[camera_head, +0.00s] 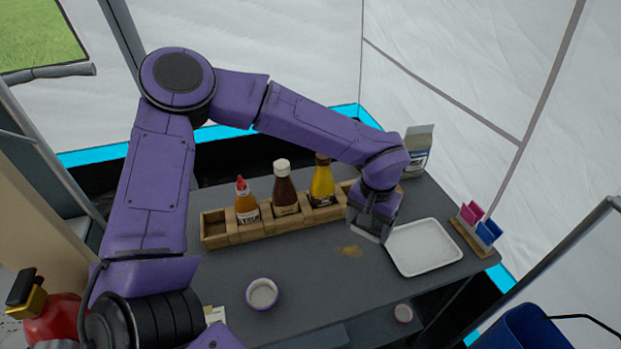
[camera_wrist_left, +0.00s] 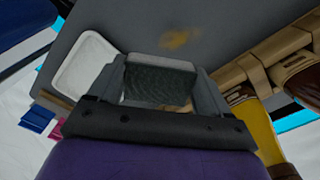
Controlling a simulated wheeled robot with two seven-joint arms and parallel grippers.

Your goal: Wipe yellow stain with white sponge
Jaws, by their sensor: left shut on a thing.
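The yellow stain (camera_head: 350,251) is a small brownish-yellow smear on the dark grey table top (camera_head: 320,290), in front of the bottle rack. It also shows in the left wrist view (camera_wrist_left: 180,39), beyond the fingertips. My left gripper (camera_head: 370,229) is just right of and behind the stain, pointing down. It is shut on the white sponge (camera_wrist_left: 160,62), which shows a pale edge and a dark, rough-textured face between the fingers. The sponge is apart from the stain in the picture; whether it touches the table cannot be told. My right gripper is not in view.
A wooden rack (camera_head: 247,235) with sauce bottles stands left of the gripper. A white tray (camera_head: 425,248) lies close on its right. A small round bowl (camera_head: 262,294) sits nearer the front. A holder with pink and blue items (camera_head: 472,237) stands at the right edge.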

